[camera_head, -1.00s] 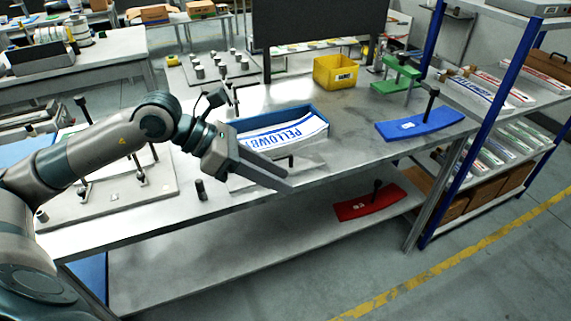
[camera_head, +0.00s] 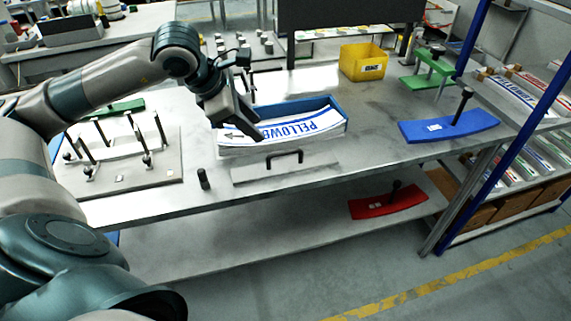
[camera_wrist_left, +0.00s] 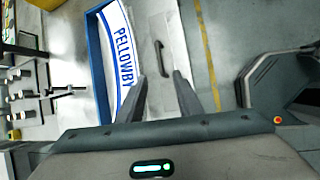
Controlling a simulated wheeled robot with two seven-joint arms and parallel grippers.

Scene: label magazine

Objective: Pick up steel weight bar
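The steel weight bar (camera_head: 310,171) lies flat along the front of the steel table, in front of the blue label tray (camera_head: 336,121). A black arched handle (camera_head: 285,156) stands up from its middle. In the left wrist view, the handle (camera_wrist_left: 161,58) shows ahead of the fingertips, with the bar (camera_wrist_left: 174,35) around it. My left gripper (camera_head: 250,128) is above the tray's labels, up and left of the handle in the head view. In the left wrist view, its fingers (camera_wrist_left: 160,84) are spread and empty. My right gripper is not in view.
White labels marked PELLOWBY (camera_head: 300,122) fill the tray. A short black post (camera_head: 203,179) stands left of the bar. A plate with upright pins (camera_head: 130,170) is farther left. A blue curved block (camera_head: 450,127) lies to the right, and a red one (camera_head: 388,204) on the lower shelf.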

